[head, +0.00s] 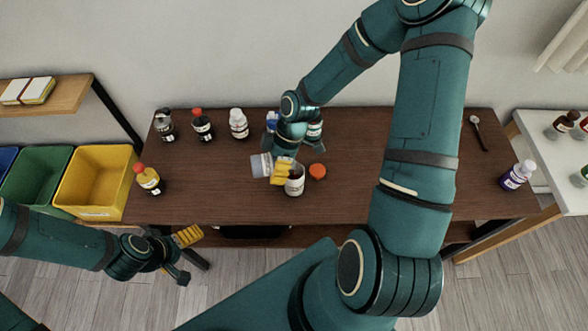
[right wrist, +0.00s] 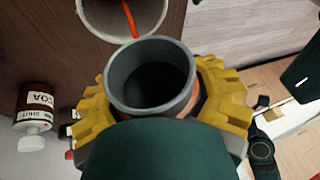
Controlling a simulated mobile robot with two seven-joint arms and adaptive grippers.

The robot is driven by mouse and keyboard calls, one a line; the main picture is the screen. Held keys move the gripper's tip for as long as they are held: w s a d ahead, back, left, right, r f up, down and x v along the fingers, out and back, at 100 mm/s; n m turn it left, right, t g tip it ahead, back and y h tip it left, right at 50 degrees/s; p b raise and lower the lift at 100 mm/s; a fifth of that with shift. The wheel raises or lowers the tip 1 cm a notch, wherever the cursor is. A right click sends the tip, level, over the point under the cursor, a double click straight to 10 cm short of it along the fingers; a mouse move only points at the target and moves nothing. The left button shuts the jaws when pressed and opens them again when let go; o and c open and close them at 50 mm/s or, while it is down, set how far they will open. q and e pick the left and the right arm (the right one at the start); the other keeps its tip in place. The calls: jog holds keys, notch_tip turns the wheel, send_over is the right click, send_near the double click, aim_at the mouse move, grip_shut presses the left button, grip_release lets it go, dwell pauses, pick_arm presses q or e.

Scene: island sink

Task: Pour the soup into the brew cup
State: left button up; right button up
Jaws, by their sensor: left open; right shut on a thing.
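My right gripper (head: 283,171) is shut on a grey container (head: 261,165). My left gripper (head: 185,256) is open and empty, off the table's front left.
Several bottles (head: 203,125) line the back left; a yellow bottle (head: 148,179) stands at the left edge, a purple one (head: 516,175) at the right. A spoon (head: 478,133) lies back right. The table's right half is mostly clear.

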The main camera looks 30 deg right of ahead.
jog(key=shift+f+y+p, duration=0.25)
jog(key=shift+y+p, duration=0.1)
jog(key=shift+y, duration=0.25)
dwell(0.6)
jog(key=shift+d+r+t+y+p, duration=0.1)
jog(key=shift+r+t+y+p, duration=0.15)
jog(key=shift+y+p, duration=0.2)
jog(key=shift+f+h+b, duration=0.25)
jog(key=shift+h+b, duration=0.1)
jog(key=shift+b, duration=0.1)
jog(key=shift+w+r+h+b, duration=0.1)
jog(key=shift+r+h+b, duration=0.15)
jog(key=shift+h+b, duration=0.4)
jog(key=shift+r, duration=0.1)
jog(key=shift+h, duration=0.25)
